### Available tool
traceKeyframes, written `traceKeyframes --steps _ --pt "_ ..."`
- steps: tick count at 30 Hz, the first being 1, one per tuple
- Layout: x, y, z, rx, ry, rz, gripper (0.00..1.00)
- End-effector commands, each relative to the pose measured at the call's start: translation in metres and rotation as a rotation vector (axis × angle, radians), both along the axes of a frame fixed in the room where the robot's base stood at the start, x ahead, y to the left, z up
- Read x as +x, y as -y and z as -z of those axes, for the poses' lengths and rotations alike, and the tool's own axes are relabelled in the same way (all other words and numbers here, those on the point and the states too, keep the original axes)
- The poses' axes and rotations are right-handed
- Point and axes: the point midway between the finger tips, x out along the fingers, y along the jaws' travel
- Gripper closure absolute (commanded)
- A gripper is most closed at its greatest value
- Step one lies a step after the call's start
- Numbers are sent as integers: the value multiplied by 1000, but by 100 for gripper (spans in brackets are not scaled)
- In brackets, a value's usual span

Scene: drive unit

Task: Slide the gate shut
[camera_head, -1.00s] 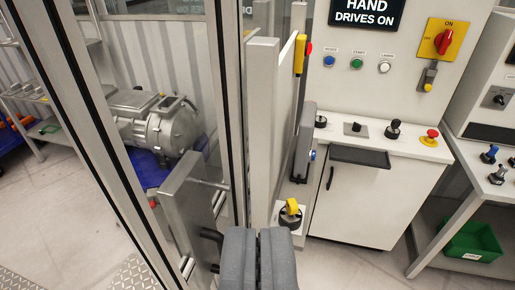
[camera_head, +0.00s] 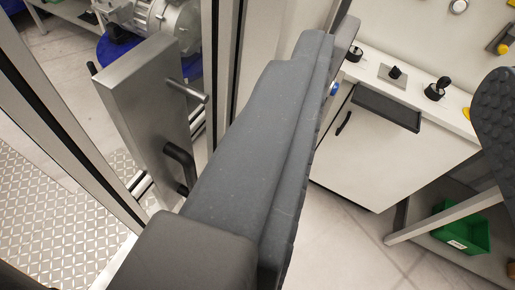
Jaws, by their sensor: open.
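The gate's aluminium frame (camera_head: 62,95) stands at the left, tilted in the picture. A steel plate (camera_head: 135,95) with a projecting metal pin (camera_head: 188,90) and a black bar handle (camera_head: 181,160) is beside it. A frame upright (camera_head: 222,60) stands just right of the plate. My gripper (camera_head: 402,85) is open and empty. Its large dark left finger crosses the middle of the view, and the textured right finger shows only at the right edge. The left finger overlaps the area right of the handle; I cannot tell whether they touch. The finger hides much of the post behind it.
A white control cabinet (camera_head: 355,150) with knobs on its top and a black tray (camera_head: 387,107) stands at the right. Tread-plate floor (camera_head: 55,205) lies at left. A motor unit (camera_head: 150,18) is behind the frame.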

Motion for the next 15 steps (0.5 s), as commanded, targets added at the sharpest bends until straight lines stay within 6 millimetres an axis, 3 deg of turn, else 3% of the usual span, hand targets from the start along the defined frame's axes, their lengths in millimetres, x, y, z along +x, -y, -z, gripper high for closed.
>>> traceKeyframes --steps 1,6,10,15 --pt "20 9 26 -26 -2 -6 57" --pt "73 20 96 -108 20 -80 57" --pt "102 18 158 -139 29 -176 57" --pt "121 4 247 -125 32 -338 57"
